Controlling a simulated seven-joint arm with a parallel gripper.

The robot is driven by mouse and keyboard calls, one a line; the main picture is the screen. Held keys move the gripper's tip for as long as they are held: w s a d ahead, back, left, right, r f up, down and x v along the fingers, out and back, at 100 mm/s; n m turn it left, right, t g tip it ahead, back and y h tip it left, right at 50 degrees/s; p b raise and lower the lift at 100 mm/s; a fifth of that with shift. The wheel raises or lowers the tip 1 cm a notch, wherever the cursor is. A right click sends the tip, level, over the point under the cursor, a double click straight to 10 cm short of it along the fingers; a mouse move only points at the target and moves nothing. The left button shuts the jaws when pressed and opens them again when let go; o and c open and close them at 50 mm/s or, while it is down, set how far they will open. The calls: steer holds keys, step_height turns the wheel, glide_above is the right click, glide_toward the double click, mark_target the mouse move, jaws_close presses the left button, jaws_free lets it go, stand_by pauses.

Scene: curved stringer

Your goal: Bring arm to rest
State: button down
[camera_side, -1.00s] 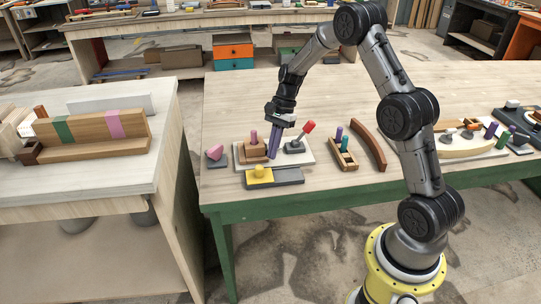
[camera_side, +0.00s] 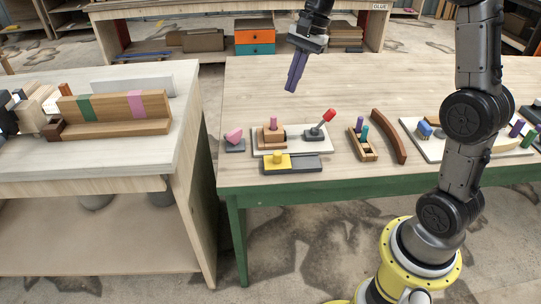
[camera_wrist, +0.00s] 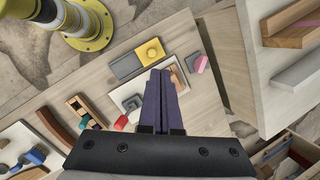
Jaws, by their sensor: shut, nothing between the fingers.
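My gripper (camera_side: 295,72) has long purple fingers pressed together, with nothing between them. In the side view it hangs in the air above the back of the green-edged workbench (camera_side: 320,95), well clear of the items on it. In the wrist view the shut fingers (camera_wrist: 160,85) point down toward the bench and cover part of the white board there.
A white board (camera_side: 290,147) carries a wooden block with a pink peg (camera_side: 273,124) and a red-handled lever (camera_side: 328,116). A yellow-knobbed grey plate (camera_side: 292,164), a peg box (camera_side: 361,147) and a curved wooden piece (camera_side: 388,136) lie nearby. Another table (camera_side: 110,170) stands left.

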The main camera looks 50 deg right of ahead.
steer(key=s+a+r+n+t+h, duration=0.1)
steer(key=s+a+r+n, duration=0.25)
steer(key=s, duration=0.35)
steer(key=s+a+r+n+t, duration=0.1)
steer(key=s+a+r+n, duration=0.2)
steer(key=s, duration=0.4)
steer(key=s+f+n+t+h, duration=0.2)
steer(key=s+f+n, duration=0.5)
steer(key=s+n, duration=0.2)
steer(key=shift+s+a+f, duration=0.15)
steer(key=shift+s+f, duration=0.05)
steer(key=shift+s, duration=0.45)
